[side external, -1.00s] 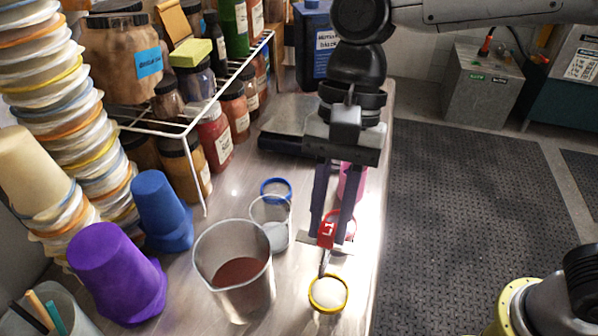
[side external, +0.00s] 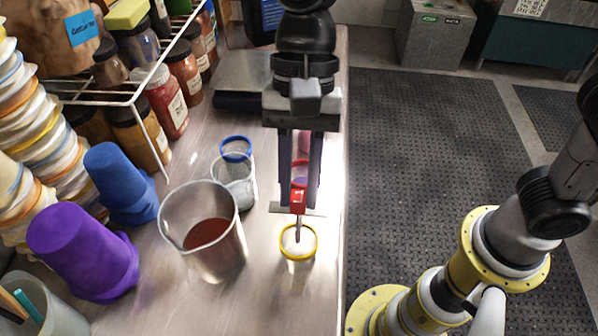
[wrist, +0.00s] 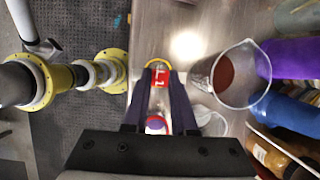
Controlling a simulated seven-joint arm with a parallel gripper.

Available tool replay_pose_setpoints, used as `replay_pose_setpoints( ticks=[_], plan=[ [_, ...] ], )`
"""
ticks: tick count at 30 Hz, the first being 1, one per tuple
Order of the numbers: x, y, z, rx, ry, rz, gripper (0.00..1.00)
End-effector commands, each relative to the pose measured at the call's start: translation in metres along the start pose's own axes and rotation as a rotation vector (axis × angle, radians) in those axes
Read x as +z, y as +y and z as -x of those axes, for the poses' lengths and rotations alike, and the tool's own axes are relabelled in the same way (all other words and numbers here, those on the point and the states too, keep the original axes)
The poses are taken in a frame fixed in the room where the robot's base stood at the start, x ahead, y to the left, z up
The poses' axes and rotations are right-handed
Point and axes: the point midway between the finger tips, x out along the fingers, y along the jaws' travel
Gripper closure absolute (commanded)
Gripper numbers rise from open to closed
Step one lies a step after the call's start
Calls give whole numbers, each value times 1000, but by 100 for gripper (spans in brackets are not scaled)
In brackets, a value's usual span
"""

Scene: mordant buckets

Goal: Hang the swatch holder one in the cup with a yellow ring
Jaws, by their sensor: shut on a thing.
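My gripper (side external: 298,203) is shut on the red swatch holder (side external: 298,198), marked "L1" in the wrist view (wrist: 161,78). A pale crossbar and a thin stem belong to the holder. The holder hangs upright, with its stem pointing down over the cup with the yellow ring (side external: 314,246). The stem's lower end shows inside the ring's outline; I cannot tell how deep it is. The crossbar appears above the rim. In the wrist view the yellow ring (wrist: 157,62) shows just beyond the holder, partly hidden by it.
A cup with a red ring (wrist: 156,121) stands behind the holder, between my fingers in view. The bench's edge is close on the right.

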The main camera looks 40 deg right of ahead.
Motion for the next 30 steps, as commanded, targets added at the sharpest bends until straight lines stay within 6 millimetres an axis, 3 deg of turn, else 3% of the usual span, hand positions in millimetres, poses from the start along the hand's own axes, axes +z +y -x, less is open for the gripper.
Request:
replay_pose_setpoints(
  ticks=[30],
  plan=[
    [-25,0,-60,2,-1,-1,100]
  ],
)
